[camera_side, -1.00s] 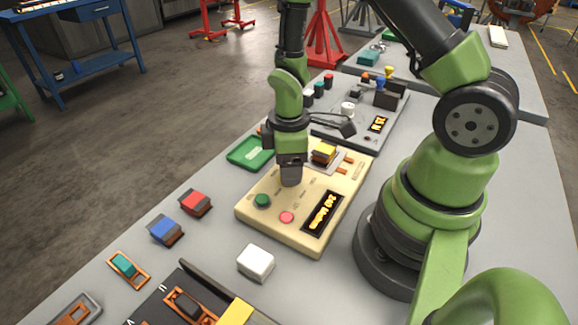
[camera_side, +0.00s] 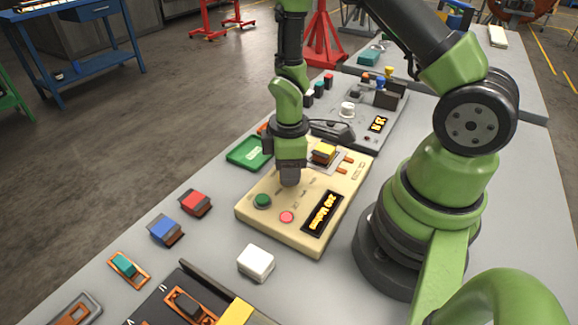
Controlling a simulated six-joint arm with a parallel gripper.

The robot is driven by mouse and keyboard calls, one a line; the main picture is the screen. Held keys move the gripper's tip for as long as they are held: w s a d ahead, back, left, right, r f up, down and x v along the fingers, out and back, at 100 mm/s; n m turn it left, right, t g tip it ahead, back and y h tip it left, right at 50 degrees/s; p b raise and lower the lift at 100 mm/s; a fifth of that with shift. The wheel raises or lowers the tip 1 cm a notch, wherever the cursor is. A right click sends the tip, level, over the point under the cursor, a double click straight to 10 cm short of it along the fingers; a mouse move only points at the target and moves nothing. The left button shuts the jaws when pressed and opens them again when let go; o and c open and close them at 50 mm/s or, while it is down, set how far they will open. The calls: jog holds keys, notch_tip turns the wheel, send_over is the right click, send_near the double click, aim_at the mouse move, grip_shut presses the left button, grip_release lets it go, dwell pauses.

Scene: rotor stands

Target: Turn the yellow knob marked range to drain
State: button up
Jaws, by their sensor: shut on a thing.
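A cream panel (camera_side: 262,225) lies on the grey table. It carries a green button (camera_side: 262,201), a pink-red button (camera_side: 287,217), a dark display (camera_side: 322,213) with yellow lettering and a yellow-topped block (camera_side: 324,152). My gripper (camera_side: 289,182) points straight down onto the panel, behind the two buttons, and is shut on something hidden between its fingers. I cannot make out a yellow knob marked range or its markings; the gripper covers that spot. A grey panel behind has small yellow and blue-topped parts (camera_side: 381,84).
A green tray (camera_side: 249,153) sits left of the panel. Red (camera_side: 195,202) and blue (camera_side: 165,229) blocks lie further left on the table. A white block (camera_side: 256,262) is in front. Bare table shows between these.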

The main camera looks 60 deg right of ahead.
jog(key=m, duration=1.1)
jog(key=shift+m, duration=0.3)
dwell(0.5)
jog(key=o, duration=0.9)
jog(key=shift+r, duration=0.1)
notch_tip(320, 180, up, 10)
jog(key=shift+f, duration=0.1)
